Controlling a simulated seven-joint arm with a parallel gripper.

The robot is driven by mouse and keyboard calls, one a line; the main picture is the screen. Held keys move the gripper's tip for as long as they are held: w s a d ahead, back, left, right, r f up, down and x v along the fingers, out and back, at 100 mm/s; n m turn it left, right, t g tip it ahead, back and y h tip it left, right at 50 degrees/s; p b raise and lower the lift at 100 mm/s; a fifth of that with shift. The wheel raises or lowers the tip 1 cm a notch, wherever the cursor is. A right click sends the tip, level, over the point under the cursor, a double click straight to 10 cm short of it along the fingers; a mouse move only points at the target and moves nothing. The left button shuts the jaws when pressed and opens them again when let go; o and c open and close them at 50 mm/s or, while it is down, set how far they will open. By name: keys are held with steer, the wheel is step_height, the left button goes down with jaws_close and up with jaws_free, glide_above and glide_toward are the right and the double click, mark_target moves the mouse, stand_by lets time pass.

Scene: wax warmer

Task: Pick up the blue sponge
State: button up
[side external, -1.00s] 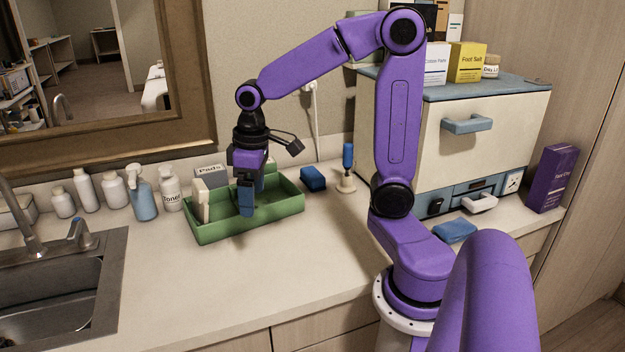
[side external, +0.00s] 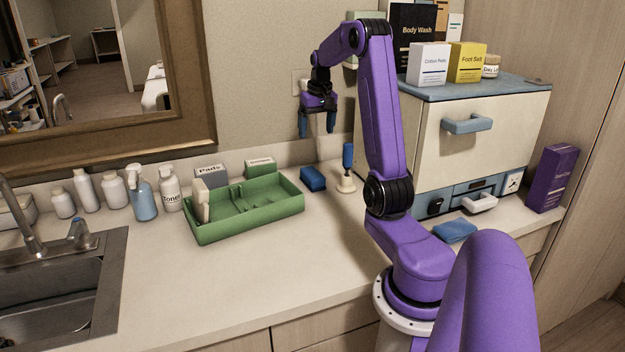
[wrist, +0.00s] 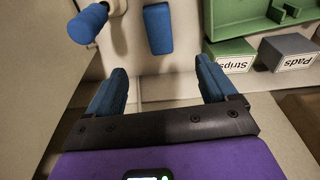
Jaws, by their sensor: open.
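A blue block that looks like the sponge (side external: 313,179) lies on the counter by the wall, between the green tray and a blue-handled tool. It also shows in the wrist view as a blue block (wrist: 158,28) at top centre, ahead of the fingers and roughly between their lines. My gripper (side external: 317,124) is open and empty, fingers pointing down, well above the blue block near the wall. In the wrist view its blue fingers (wrist: 161,78) stand wide apart. A second flat blue piece (side external: 455,231), sponge or cloth, lies at right before the warmer cabinet.
The green tray (side external: 250,226) is left of the block, with "Pads" (side external: 211,174) and "Strips" (wrist: 289,52) boxes behind it. The blue-handled tool (side external: 347,157) stands upright close to its right. The cream cabinet (side external: 475,150) is further right. The front counter is clear.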

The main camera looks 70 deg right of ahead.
glide_toward(312, 172)
steer(key=f, duration=0.3)
steer(key=d+f, duration=0.1)
steer(key=f, duration=0.1)
steer(key=shift+s, duration=0.25)
steer(key=shift+w+f, duration=0.25)
steer(key=shift+f, duration=0.65)
steer(key=shift+w+f, duration=0.25)
steer(key=shift+f, duration=0.7)
steer(key=shift+w+f, duration=0.2)
steer(key=shift+f, duration=0.7)
steer(key=c, duration=1.1)
steer(key=shift+r, duration=0.1)
